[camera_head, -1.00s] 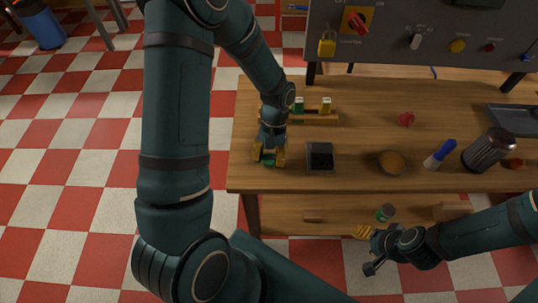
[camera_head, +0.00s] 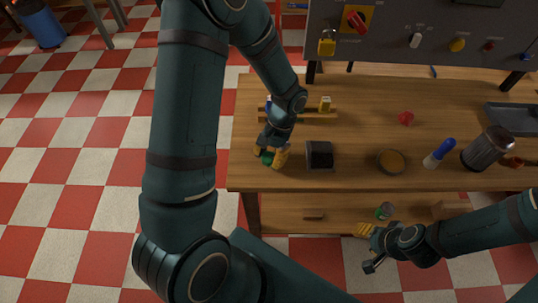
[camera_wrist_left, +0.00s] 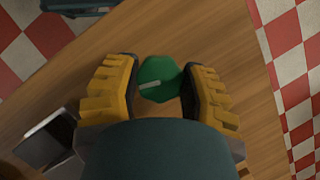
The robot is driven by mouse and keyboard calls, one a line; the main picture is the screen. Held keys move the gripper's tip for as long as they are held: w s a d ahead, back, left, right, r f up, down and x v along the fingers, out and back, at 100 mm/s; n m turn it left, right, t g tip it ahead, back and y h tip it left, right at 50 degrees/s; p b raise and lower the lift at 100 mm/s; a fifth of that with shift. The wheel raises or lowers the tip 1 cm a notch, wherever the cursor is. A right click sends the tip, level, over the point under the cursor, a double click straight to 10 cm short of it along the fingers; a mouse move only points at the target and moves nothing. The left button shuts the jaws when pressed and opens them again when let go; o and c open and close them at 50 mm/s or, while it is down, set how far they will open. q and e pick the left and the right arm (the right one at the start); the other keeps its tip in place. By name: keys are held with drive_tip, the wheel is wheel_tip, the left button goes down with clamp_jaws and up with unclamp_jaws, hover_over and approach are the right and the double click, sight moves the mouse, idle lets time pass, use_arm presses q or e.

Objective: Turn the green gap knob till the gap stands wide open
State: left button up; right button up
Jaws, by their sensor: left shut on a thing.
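The green knob (camera_head: 266,158) is near the table's front left corner, partly hidden by my left gripper (camera_head: 272,157). In the left wrist view the knob (camera_wrist_left: 160,72) is a green disc with a pale line across it, pointing left and slightly down. The yellow fingers of my left gripper (camera_wrist_left: 157,88) stand on both sides of it and are shut on it. My right gripper (camera_head: 364,232) is low in front of the table, away from the knob; its finger opening is not clear. I cannot make out the gap itself.
A dark box (camera_head: 319,156) stands just right of the knob. Behind is a wooden rack (camera_head: 325,117). Farther right are a round bowl (camera_head: 391,162), a blue-handled tool (camera_head: 439,154), a dark ribbed cylinder (camera_head: 487,150) and a red piece (camera_head: 405,118). A grey panel (camera_head: 400,40) stands at the back.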

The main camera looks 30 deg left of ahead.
use_arm(q)
drive_tip(key=shift+s+f, duration=0.1)
drive_tip(key=o, duration=1.2)
drive_tip(key=v, duration=1.2)
